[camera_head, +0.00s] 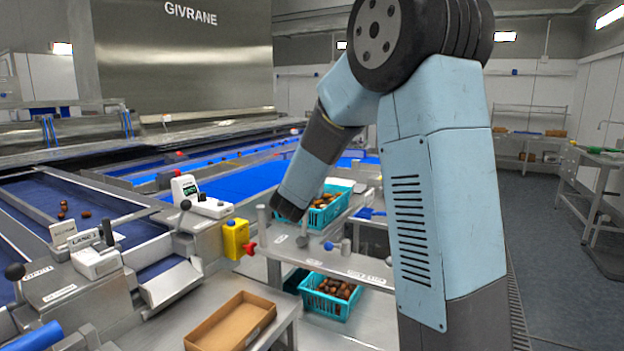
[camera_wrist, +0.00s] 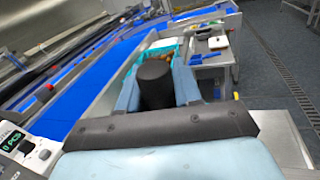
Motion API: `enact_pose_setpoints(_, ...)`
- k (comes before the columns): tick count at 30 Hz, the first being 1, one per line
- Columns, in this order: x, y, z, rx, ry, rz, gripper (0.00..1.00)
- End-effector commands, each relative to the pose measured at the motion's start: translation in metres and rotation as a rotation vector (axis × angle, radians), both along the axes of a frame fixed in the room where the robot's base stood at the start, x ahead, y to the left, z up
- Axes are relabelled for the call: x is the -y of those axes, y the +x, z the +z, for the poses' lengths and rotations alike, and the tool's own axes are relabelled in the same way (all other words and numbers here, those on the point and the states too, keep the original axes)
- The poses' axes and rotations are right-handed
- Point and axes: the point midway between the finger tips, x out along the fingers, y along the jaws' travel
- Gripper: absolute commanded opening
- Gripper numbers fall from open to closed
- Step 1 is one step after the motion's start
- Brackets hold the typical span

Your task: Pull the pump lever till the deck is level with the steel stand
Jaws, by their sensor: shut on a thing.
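My gripper (camera_wrist: 157,88) has its two pale blue fingers on either side of a black round grip, which I take to be the pump lever (camera_wrist: 155,82). In the head view my forearm reaches down over a steel surface with labels (camera_head: 345,264), and the fingers and lever are not clear there. A teal crate of dates (camera_head: 326,212) stands at the back of that steel structure. A second teal crate (camera_head: 322,305) sits lower down. I cannot tell which surface is the deck and which the stand, nor how their heights compare.
A blue conveyor belt (camera_head: 232,186) runs behind, on the left. A yellow box (camera_head: 236,239) with a red knob is beside the steel structure. An empty cardboard tray (camera_head: 232,322) lies at the front. The floor (camera_head: 535,230) at right is clear.

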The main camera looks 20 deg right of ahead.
Motion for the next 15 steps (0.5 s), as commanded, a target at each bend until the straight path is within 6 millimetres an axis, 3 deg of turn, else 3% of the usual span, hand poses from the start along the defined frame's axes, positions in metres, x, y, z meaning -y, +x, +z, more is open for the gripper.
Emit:
enact_pose_setpoints(8, -0.004, 0.003, 0.0, -0.012, -0.012, 0.003, 0.0)
enact_pose_setpoints(15, -0.023, 0.022, 0.001, -0.1, -0.101, 0.004, 0.0)
